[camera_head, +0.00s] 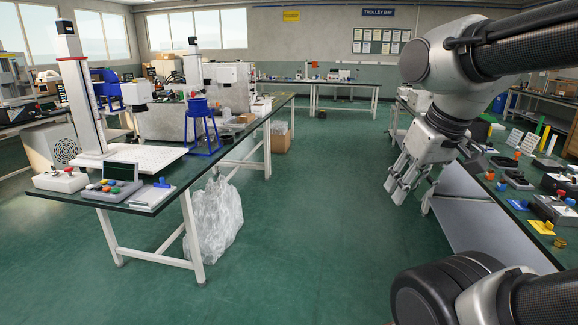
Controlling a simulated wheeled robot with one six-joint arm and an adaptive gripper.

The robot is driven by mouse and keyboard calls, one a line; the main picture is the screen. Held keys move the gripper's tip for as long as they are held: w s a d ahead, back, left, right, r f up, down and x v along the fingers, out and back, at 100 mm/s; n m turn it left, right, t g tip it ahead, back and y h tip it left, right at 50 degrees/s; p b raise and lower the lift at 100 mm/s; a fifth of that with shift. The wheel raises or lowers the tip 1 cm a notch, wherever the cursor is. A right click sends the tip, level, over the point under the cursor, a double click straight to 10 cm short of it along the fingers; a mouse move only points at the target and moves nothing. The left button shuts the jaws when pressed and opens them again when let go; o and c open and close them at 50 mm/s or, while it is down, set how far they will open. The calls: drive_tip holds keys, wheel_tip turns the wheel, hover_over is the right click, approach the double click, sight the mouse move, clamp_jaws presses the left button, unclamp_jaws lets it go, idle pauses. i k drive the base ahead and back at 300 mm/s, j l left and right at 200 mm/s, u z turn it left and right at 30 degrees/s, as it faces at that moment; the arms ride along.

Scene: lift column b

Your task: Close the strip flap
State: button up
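I cannot make out a strip flap anywhere in this view. My gripper (398,188) hangs at the right of centre, pointing down over the green floor. It is beside the left edge of the right-hand bench (470,185). Its fingers look spread apart, with nothing seen between them. My arm comes in from the upper right, and another dark and grey part of me fills the lower right, hiding the floor and bench there.
The right bench holds several small parts, including an orange-topped piece (490,175) and a yellow piece (541,227). A clear plastic bag (214,222) stands below. The floor aisle (310,200) is clear.

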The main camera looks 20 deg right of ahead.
sight(543, 202)
drive_tip(key=i+l+z, duration=0.1)
drive_tip(key=i+z, duration=0.65)
drive_tip(key=i+j+z, duration=0.1)
drive_tip(key=i+z, duration=0.3)
drive_tip(key=i+j+z, duration=0.25)
drive_tip(key=z, duration=0.15)
drive_tip(key=i+l+z, duration=0.1)
drive_tip(key=z, duration=0.35)
drive_tip(key=i+z, duration=0.3)
drive_tip(key=z, duration=0.2)
drive_tip(key=i+j+z, duration=0.1)
drive_tip(key=z, duration=0.35)
drive_tip(key=i+j+z, duration=0.15)
drive_tip(key=i+z, duration=0.15)
drive_tip(key=z, duration=0.55)
